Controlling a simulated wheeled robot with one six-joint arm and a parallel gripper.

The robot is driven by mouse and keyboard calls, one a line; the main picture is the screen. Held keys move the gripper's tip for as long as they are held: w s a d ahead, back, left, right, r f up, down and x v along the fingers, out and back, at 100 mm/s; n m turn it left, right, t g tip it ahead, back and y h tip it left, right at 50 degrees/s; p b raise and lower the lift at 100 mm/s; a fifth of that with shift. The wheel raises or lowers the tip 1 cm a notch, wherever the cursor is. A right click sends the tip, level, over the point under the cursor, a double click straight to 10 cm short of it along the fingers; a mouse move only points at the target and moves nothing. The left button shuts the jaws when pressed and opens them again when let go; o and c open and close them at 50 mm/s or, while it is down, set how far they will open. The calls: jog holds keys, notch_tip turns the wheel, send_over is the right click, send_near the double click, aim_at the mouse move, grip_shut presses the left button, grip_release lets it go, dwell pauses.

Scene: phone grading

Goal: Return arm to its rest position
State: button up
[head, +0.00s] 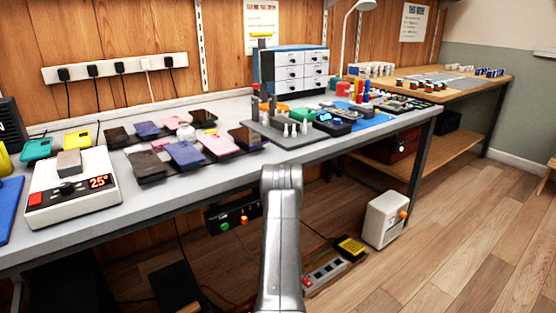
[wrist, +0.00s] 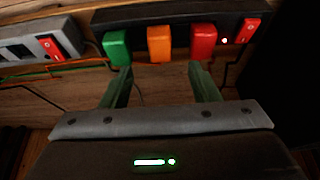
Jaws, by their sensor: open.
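My arm (head: 281,235) rises in front of the bench in the head view, with its silver links bent at the top. My gripper is hidden in the head view. In the wrist view my gripper (wrist: 160,70) has its two dark green fingers apart, with nothing seen between them. Beyond the fingertips is a black strip (wrist: 180,18) with green, orange and red blocks and a red switch. I cannot tell whether the fingertips touch it.
The grey bench (head: 190,202) bears phones, a heater with a "25°" display (head: 70,190) and a parts tray (head: 285,138). Below it are a black button box (head: 233,214), a power strip (head: 325,274) and a white box (head: 385,219). The floor at the right is clear.

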jog(key=b+x, duration=0.1)
jog(key=x, duration=0.5)
jog(key=shift+w+a+f, duration=0.1)
jog(key=shift+f, duration=0.2)
jog(key=shift+r, duration=0.2)
